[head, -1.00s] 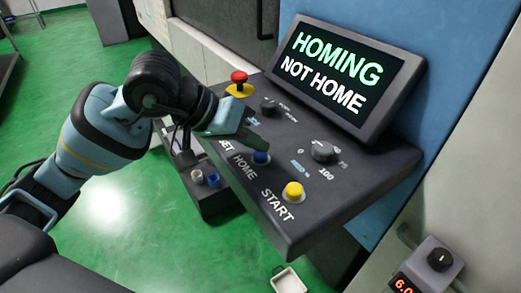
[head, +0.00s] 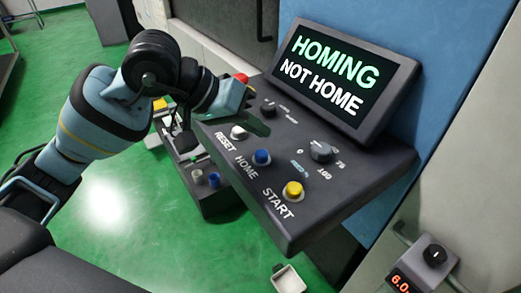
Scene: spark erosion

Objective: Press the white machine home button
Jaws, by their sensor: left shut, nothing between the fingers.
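The control panel (head: 330,185) slopes toward me. A white button (head: 239,131) sits by the RESET label, and a yellow button (head: 293,190) by START. The display (head: 335,72) reads "HOMING" in green and "NOT HOME" in white. My left gripper (head: 257,124) is shut and empty. Its dark fingertips are over the panel just beyond the white button, apart from the blue button in the picture. My right gripper is not in view.
Two dark knobs, one small (head: 268,107) and one larger (head: 321,152), stand on the panel. A lower box (head: 212,195) with small buttons sits at left.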

